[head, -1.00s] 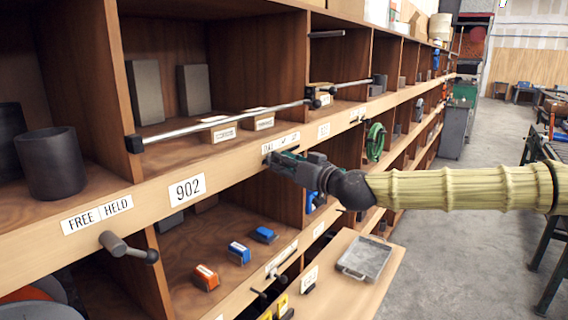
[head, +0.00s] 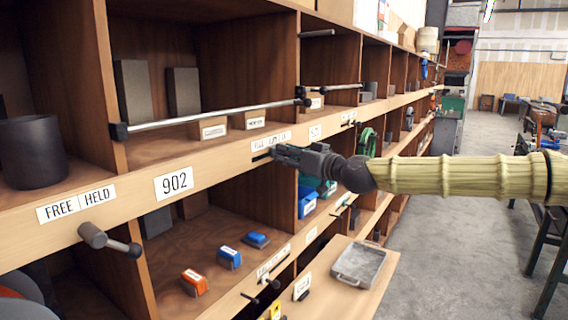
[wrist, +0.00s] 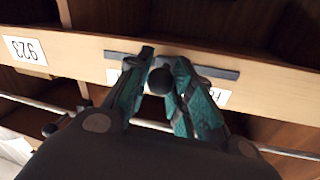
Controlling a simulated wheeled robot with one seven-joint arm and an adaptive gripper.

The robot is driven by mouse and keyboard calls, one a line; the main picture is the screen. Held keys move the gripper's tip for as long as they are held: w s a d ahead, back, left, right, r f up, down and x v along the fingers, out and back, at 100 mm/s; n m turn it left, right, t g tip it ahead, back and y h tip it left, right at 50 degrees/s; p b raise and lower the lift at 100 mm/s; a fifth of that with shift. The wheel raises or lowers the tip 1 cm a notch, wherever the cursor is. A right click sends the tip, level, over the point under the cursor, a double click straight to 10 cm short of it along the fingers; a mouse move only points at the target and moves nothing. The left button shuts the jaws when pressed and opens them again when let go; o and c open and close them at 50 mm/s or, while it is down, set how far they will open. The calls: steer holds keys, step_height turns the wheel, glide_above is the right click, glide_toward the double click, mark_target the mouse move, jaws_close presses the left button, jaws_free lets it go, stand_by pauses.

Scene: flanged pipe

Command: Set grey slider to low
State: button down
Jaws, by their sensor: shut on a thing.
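My gripper (head: 276,153) reaches the front edge of the shelf in the head view, at a dark slot (head: 261,156) below a white label (head: 270,141). In the wrist view, which is upside down, my gripper (wrist: 165,72) is shut on the dark round knob of the slider (wrist: 160,81). The slot (wrist: 210,73) runs on both sides of the fingers. The knob sits somewhat left of the slot's middle there. The label (wrist: 219,96) is partly hidden by the fingers. The label's words are too small to read surely.
A metal rod (head: 220,114) runs along the shelf front above the slot. Another handle (head: 108,239) sticks out under the FREE/HELD label at left. A pull-out board with a grey tray (head: 358,264) juts out below my arm.

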steer(key=c, duration=1.2)
jaws_free()
steer(key=shift+c, duration=0.2)
steer(key=v, duration=1.2)
